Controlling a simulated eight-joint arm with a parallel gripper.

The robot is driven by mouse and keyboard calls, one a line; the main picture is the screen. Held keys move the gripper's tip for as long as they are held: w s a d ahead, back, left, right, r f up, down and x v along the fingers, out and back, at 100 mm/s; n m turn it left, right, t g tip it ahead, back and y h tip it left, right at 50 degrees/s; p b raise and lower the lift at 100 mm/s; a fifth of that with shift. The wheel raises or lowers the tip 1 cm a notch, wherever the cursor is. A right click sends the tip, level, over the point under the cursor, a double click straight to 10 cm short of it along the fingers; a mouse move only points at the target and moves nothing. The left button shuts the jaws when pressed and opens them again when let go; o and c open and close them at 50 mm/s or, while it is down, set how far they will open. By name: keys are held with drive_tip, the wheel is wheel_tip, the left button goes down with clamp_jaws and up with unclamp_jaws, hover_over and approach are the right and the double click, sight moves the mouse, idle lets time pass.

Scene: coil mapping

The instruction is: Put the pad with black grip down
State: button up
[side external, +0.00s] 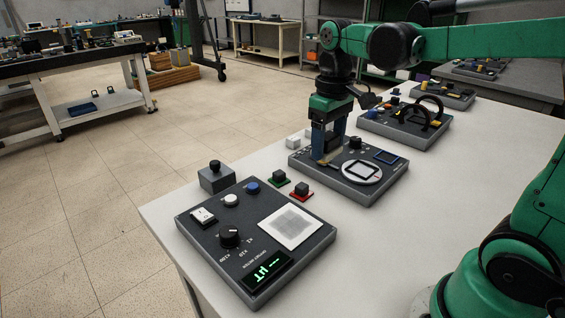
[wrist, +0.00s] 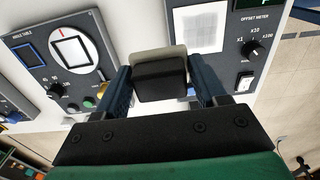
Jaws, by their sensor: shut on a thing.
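My gripper (side external: 327,148) points down in the side view, over the left part of the angle table panel in the picture. In the wrist view my gripper (wrist: 161,92) has its two blue fingers on either side of a black block-shaped grip (wrist: 160,80). A pale pad edge (wrist: 158,53) shows behind this grip. The gripper is shut on this pad. In the side view the held pad is mostly hidden by the fingers. Two other black-gripped pads stand on the table, one with a green base (side external: 279,179) and one with a red base (side external: 302,193).
The offset meter panel (side external: 205,238) lies in front, with a white gridded square (side external: 291,227) and a lit display (side external: 266,269). The angle table panel (side external: 377,190) has a round dial (side external: 362,171). A grey block with a black knob (side external: 216,180) stands behind the meter. The white table (side external: 410,250) is bare at right.

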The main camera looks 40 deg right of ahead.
wheel_tip(320, 180, up, 3)
hover_over(337, 212)
wheel_tip(337, 212, down, 15)
drive_tip(key=shift+f, duration=2.25)
drive_tip(key=o, duration=1.4)
drive_tip(key=shift+f, duration=0.1)
drive_tip(key=shift+c, duration=0.2)
